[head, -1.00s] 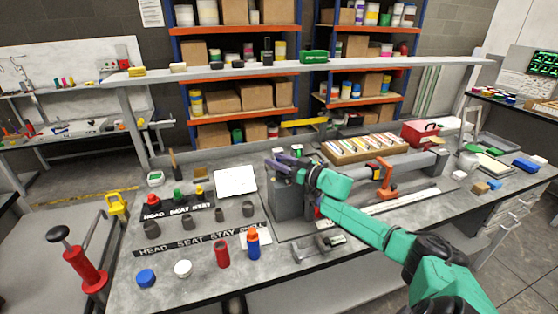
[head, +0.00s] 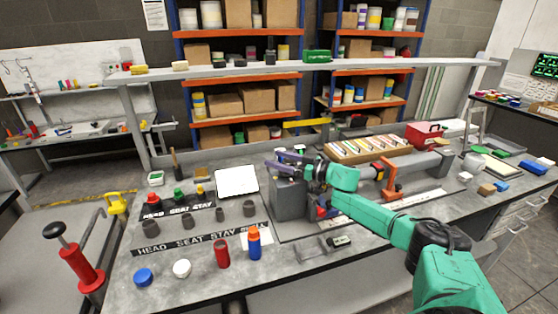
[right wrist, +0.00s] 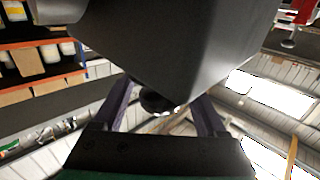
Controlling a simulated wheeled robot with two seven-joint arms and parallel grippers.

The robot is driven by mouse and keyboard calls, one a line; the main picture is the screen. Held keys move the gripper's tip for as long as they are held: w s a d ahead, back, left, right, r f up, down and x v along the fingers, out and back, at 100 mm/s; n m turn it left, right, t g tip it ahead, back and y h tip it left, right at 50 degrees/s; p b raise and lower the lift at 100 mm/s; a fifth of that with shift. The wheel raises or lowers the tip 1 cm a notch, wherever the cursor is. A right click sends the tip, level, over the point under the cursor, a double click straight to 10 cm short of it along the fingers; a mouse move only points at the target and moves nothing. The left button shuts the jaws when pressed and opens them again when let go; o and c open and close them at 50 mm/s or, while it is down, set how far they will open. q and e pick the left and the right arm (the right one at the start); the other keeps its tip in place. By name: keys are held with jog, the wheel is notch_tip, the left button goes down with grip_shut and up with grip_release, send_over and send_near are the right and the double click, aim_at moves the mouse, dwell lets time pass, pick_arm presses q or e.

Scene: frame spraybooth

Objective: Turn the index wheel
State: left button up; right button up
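The grey block-shaped housing (head: 289,193) stands on the bench near the middle. In the right wrist view its dark body (right wrist: 190,45) fills the upper middle. A round black knob (right wrist: 157,101) shows below its edge; I cannot tell whether it is part of the index wheel. No wheel shows clearly, and the housing or my arm may hide it. My right gripper (head: 287,159) is at the top of the housing. In the right wrist view its two purple fingers (right wrist: 160,108) are spread either side of the knob, with gaps visible and their tips partly hidden. My left gripper is out of view.
An orange clamp (head: 389,177) sits right of my arm. A wooden tray of coloured strips (head: 367,148) lies behind. A white panel (head: 237,181) and several grey cups stand left. A red tube (head: 222,254) and an orange-capped blue bottle (head: 254,243) stand at the front.

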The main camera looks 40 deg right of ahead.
dwell(0.3)
jog(key=shift+s+d+f, duration=0.15)
jog(key=shift+s+d, duration=0.05)
jog(key=shift+s, duration=0.05)
jog(key=b+v, duration=0.1)
jog(key=v, duration=0.4)
jog(key=shift+p+v, duration=0.9)
jog(key=shift+v, duration=0.7)
jog(key=p+v, duration=0.3)
jog(key=v, duration=0.2)
jog(key=shift+s+d+p, duration=0.15)
jog(key=shift+s+p, duration=0.2)
jog(key=shift+s, duration=0.05)
